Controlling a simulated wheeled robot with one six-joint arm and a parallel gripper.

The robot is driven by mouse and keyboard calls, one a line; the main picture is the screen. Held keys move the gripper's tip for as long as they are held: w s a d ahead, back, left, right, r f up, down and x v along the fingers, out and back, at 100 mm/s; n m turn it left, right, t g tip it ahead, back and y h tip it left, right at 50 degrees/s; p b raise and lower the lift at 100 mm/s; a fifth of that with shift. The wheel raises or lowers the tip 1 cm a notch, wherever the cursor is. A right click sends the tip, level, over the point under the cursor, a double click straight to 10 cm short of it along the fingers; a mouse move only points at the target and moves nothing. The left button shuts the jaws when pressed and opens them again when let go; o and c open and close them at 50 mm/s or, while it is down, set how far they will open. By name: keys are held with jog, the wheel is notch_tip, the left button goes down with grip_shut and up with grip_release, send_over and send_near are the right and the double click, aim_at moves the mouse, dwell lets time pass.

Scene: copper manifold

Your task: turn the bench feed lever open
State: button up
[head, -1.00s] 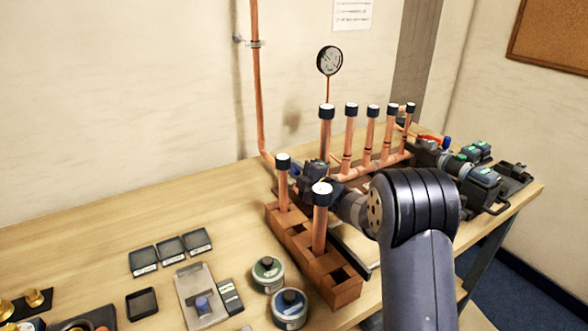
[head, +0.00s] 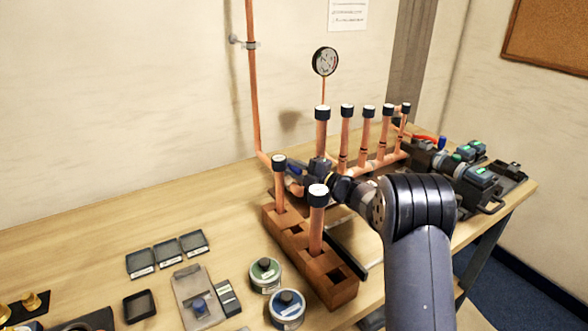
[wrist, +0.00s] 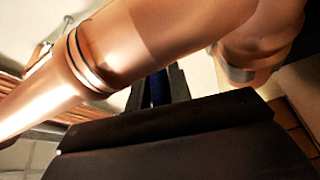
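The copper manifold (head: 375,163) stands on the bench with several capped upright pipes. My gripper (head: 306,168) is low at its near left end, behind the two capped pipes in the brown block. A small blue piece, which looks like the feed lever's handle (head: 295,169), shows at my fingers. In the wrist view this blue handle (wrist: 158,88) fills the narrow gap between my two dark fingers (wrist: 159,92), which appear shut on it. A large copper pipe (wrist: 130,50) crosses close in front and hides part of the lever and the fingertips.
The brown block (head: 310,262) with two capped pipes stands just in front of my gripper. A pressure gauge (head: 324,62) rises behind the manifold. Tins (head: 287,308) and small trays (head: 140,305) lie at front left. Dark tools (head: 470,175) crowd the right end.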

jog(key=o, duration=0.4)
jog(key=b+v, duration=0.2)
jog(key=v, duration=0.9)
jog(key=shift+w+a, duration=0.1)
jog(key=p+x, duration=0.2)
jog(key=x, duration=0.8)
jog(key=shift+a, duration=0.15)
jog(key=shift+w+a, duration=0.2)
jog(key=shift+a, duration=0.05)
jog(key=shift+s+m+t+h, duration=0.1)
jog(key=shift+m+t+h, duration=0.2)
jog(key=shift+t, duration=0.1)
